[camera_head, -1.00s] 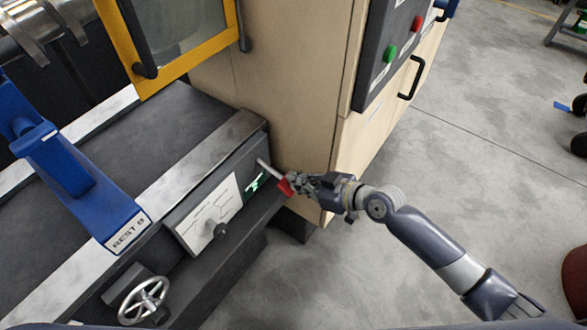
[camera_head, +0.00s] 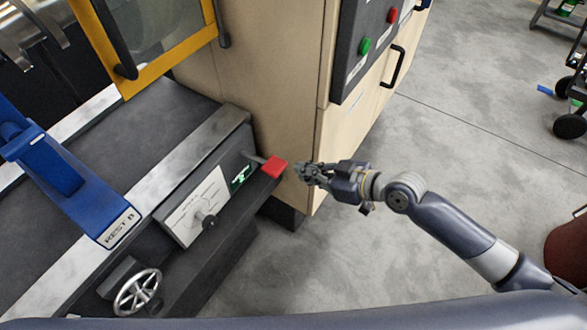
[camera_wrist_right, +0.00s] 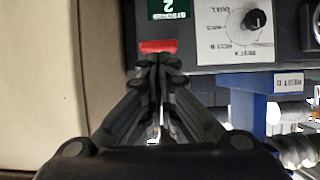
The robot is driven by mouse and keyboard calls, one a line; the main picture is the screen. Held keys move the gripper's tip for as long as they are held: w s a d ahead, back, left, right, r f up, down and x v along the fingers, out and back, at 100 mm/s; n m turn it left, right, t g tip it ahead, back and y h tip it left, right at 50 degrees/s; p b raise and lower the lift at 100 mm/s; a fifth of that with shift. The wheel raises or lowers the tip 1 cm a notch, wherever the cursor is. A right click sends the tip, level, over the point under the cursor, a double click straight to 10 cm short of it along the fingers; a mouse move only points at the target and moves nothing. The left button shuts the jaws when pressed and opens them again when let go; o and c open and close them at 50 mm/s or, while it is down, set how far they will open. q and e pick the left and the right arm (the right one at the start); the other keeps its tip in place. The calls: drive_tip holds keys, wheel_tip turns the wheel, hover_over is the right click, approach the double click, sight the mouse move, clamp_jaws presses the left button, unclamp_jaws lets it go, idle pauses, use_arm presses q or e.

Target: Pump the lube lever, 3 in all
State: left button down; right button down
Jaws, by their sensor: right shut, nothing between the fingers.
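The lube lever (camera_head: 273,167) is a short metal rod with a red grip. It sticks out to the right from the end of the machine's dark front panel. My right gripper (camera_head: 303,171) is shut and empty, just right of the red grip, with a small gap in the head view. In the right wrist view the red grip (camera_wrist_right: 158,46) shows right beyond my closed fingertips (camera_wrist_right: 160,60); contact cannot be told there. A green display (camera_wrist_right: 170,9) beside the lever shows a 2 and "STROKES". My left gripper is not in view.
A white plate with a black knob (camera_head: 208,220) and a handwheel (camera_head: 137,292) are on the machine front. A blue rest (camera_head: 75,195) stands on the bed. A beige cabinet (camera_head: 270,90) with green and red buttons is behind. Grey floor to the right is open.

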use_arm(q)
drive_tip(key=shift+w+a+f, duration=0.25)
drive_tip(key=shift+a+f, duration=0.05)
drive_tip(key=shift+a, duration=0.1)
use_arm(e)
drive_tip(key=v, duration=0.3)
drive_tip(key=shift+s+d+r, duration=0.15)
drive_tip(key=shift+s+d, duration=0.1)
drive_tip(key=shift+d, duration=0.05)
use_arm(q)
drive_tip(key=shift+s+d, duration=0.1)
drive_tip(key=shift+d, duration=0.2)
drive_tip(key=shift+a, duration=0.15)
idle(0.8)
